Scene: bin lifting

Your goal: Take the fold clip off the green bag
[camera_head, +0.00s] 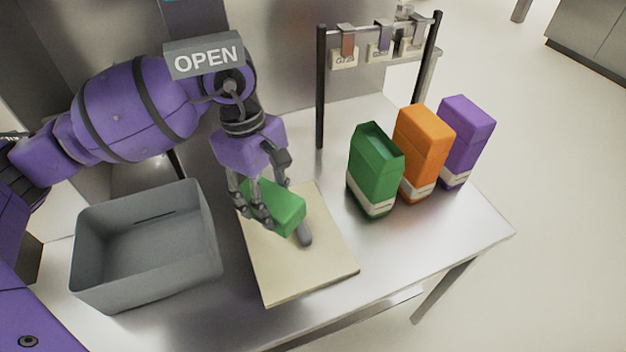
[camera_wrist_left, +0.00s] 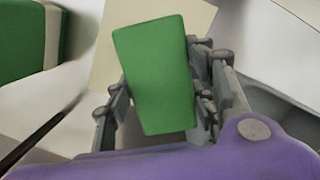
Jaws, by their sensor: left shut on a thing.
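The green bag (camera_head: 374,176) stands upright at the left of a row of three bags, with a pale band near its foot. Its top looks open and dark inside, and I see no clip on it. It also shows in part at the upper left of the left wrist view (camera_wrist_left: 20,45). My left gripper (camera_head: 270,200) is over the cream board, left of the bag and apart from it. It is shut on a plain green block (camera_head: 284,210), which also shows between the fingers in the left wrist view (camera_wrist_left: 155,75). I cannot tell if this block is the fold clip.
A grey bin (camera_head: 150,245) stands left of the cream board (camera_head: 300,275). A grey rounded piece (camera_head: 303,233) shows beside the block. Orange (camera_head: 422,150) and purple (camera_head: 466,135) bags stand right. A black-post rack (camera_head: 385,55) with hanging labelled pieces is behind. The table's front right is clear.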

